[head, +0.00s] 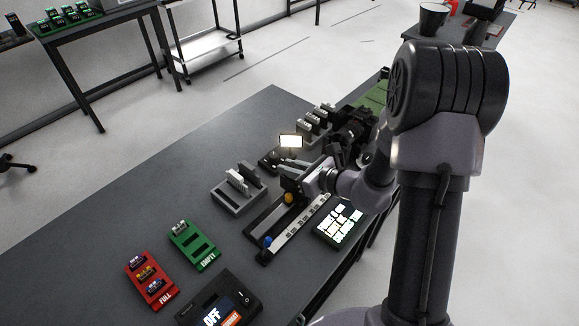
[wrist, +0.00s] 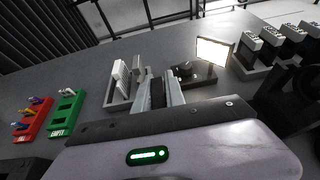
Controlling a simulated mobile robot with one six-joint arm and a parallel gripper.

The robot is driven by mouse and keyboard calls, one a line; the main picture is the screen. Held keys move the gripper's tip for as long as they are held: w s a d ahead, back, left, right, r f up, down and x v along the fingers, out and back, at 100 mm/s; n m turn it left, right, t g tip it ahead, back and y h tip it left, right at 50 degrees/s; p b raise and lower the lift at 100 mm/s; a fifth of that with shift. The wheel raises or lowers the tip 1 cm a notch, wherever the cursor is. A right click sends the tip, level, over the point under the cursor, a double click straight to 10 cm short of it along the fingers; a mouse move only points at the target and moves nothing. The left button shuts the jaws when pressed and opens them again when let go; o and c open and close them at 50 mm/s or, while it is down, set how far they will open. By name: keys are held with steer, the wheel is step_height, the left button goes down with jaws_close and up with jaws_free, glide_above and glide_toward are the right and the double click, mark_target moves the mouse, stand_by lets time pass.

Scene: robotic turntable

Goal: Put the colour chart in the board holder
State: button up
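My gripper (head: 288,178) is over the table, near the far end of a slotted rail. In the wrist view its two pale fingers (wrist: 158,88) stand apart, with a dark strip showing between them; I cannot tell what that strip is. A grey rack (head: 236,208) stands to the left of my gripper. Upright white boards (head: 237,180) and a grey board (head: 250,173) stand in the rack. The white boards also show in the wrist view (wrist: 120,77). No coloured chart face is visible, so I cannot tell which piece is the colour chart or the board holder.
A lit panel (head: 291,141) stands behind my gripper. A red tray (head: 164,298) and green tray (head: 206,262) lie left. The table's left rear is clear.

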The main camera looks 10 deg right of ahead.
steer(key=o, duration=0.4)
steer(key=shift+r, duration=0.1)
steer(key=p+v, duration=0.4)
steer(key=v, duration=1.3)
steer(key=shift+s+r, duration=0.1)
steer(key=shift+s, duration=0.1)
